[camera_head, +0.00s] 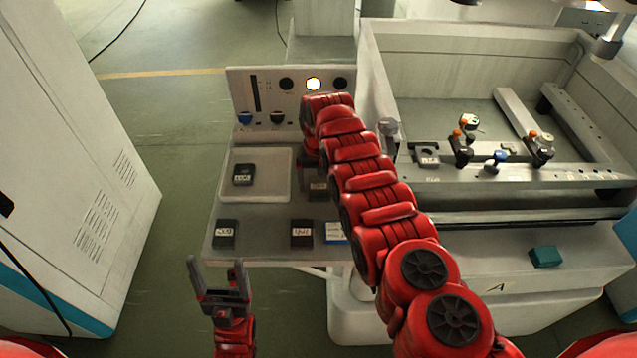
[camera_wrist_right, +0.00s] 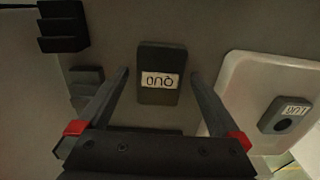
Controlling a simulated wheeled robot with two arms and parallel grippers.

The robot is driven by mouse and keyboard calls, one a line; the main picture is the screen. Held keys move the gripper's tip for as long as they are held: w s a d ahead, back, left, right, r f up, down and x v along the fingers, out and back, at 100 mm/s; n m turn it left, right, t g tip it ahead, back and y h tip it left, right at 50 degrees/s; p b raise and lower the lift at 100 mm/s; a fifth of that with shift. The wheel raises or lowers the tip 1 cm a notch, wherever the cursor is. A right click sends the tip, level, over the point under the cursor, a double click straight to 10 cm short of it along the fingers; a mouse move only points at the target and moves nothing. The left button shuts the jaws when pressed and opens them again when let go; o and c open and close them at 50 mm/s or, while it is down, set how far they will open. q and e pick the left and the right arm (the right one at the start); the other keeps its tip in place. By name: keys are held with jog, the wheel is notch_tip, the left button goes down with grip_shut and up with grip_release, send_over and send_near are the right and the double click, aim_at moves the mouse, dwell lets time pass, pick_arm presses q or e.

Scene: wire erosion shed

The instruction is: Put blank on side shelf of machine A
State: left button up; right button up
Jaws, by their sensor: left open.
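Machine A (camera_head: 497,287) carries an "A" on its front; its grey side shelf (camera_head: 268,247) is on its left. A dark labelled block (camera_head: 318,188) lies on the shelf, partly hidden by my right arm. My right gripper (camera_wrist_right: 159,72) is open above the shelf, its fingers on either side of a dark labelled block (camera_wrist_right: 160,92), with gaps visible. Other labelled dark blocks stand near the front edge, at left (camera_head: 224,233) and centre (camera_head: 301,233). I cannot tell which block is the blank. My left gripper (camera_head: 215,263) is open and empty before the shelf's front edge.
A white tray (camera_head: 281,180) on the shelf holds a dark block with a round top feature (camera_head: 243,174). A control panel (camera_head: 262,95) stands behind. A blue-white item (camera_head: 336,233) lies front right. A teal block (camera_head: 545,257) sits on the machine's ledge. A cabinet (camera_head: 75,170) stands left.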

aim_at(319, 187)
jog(key=shift+r+p, duration=0.3)
jog(key=shift+r, duration=0.4)
notch_tip(319, 187, up, 11)
jog(key=b, duration=0.2)
jog(key=shift+b, duration=0.4)
